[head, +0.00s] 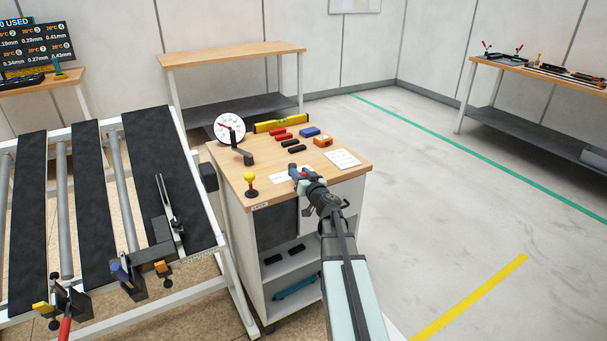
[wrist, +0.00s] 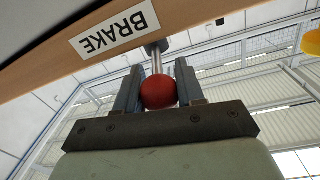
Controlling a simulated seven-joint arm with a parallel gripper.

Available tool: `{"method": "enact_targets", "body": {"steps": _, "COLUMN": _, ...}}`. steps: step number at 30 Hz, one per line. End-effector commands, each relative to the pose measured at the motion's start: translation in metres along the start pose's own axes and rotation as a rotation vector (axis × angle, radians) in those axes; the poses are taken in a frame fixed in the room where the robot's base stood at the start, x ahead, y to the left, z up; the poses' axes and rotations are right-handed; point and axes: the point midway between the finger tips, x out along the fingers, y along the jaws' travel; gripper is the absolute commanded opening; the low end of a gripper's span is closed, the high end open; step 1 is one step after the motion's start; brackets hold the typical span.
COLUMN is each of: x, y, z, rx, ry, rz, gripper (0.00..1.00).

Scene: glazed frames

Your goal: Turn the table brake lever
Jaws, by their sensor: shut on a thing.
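The brake lever shows in the wrist view as a red ball knob (wrist: 158,92) on a short metal stem, beside a BRAKE label (wrist: 114,32) on the wooden table edge. The label reads upside down there. My gripper (wrist: 159,84) has one finger on each side of the knob and is shut on it. In the head view my gripper (head: 298,176) is at the front edge of the wooden-topped cart (head: 228,165). There the knob and stem are mostly hidden by my gripper, and I cannot read the BRAKE label.
A yellow-knobbed control (head: 250,180) stands near the cart's front left corner. A dial gauge (head: 229,127), a yellow level (head: 281,122) and several small blocks lie on top. A tilted rack (head: 88,128) stands close on the left. The floor on the right is clear.

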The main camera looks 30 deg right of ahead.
Motion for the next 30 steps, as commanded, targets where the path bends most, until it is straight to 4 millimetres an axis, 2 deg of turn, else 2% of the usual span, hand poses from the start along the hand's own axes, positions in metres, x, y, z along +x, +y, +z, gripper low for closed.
{"method": "enact_targets", "body": {"steps": 12, "x": 0.0009, "y": -0.0097, "z": -0.0002, "rx": 0.002, "ry": 0.023, "rz": 0.099, "gripper": 0.00}}
{"method": "enact_targets", "body": {"steps": 29, "x": 0.0020, "y": -0.0104, "z": -0.0009, "rx": 0.000, "ry": 0.028, "rz": 0.112, "gripper": 0.00}}
{"method": "enact_targets", "body": {"steps": 30, "x": 0.0021, "y": -0.0104, "z": -0.0009, "rx": 0.000, "ry": 0.028, "rz": 0.112, "gripper": 0.40}}
